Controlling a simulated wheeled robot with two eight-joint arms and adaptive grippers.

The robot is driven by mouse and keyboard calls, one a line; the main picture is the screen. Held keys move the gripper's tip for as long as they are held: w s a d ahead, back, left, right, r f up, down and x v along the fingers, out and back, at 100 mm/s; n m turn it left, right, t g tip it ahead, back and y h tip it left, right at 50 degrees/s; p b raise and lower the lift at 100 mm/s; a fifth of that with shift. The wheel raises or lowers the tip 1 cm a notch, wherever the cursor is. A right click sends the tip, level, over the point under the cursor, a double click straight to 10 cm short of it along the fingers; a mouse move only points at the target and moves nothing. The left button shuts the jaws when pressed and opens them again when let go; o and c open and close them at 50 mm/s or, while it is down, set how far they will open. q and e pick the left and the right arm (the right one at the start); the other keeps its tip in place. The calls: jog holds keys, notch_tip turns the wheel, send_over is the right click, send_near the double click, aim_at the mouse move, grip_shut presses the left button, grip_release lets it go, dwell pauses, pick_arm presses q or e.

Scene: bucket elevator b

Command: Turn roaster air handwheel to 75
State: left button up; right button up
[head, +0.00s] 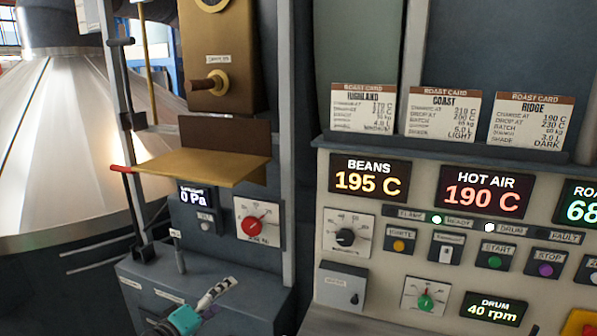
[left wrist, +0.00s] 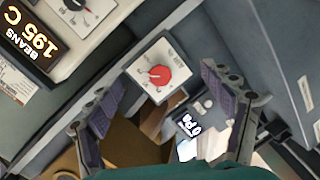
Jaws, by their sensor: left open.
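A red round knob (head: 251,225) sits on a white square dial plate with scale marks, on the grey panel left of centre in the head view. Its label and exact setting are too small to read. In the left wrist view the red knob (left wrist: 155,75) lies beyond and between the fingers of my left gripper (left wrist: 162,80). My left gripper (head: 217,292) shows at the bottom of the head view, below the knob and apart from it. Its fingers are spread and hold nothing. My right gripper is not in view.
A brass tray (head: 200,166) with a red-tipped lever juts out above the knob. A small "0 Pa" display (head: 195,196) is beside it. The control panel at right has a black dial (head: 345,237), a green knob (head: 426,302) and displays reading 195 C and 190 C.

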pick_arm(q)
jog(key=s+d+f+m+g+y, duration=0.1)
jog(key=s+d+f+m+g, duration=0.15)
jog(key=s, duration=0.35)
jog(key=s+d+f+m+g+y, duration=0.1)
jog(key=s+d+f+m+g, duration=0.1)
jog(key=s+d+f+g, duration=0.3)
jog(key=s+a+f+m+y, duration=0.3)
jog(key=s+a, duration=0.3)
jog(key=s, duration=0.5)
jog(key=shift+s+a+y, duration=0.15)
jog(key=shift+a+y, duration=0.1)
jog(key=shift+y, duration=0.55)
jog(key=shift+f, duration=0.1)
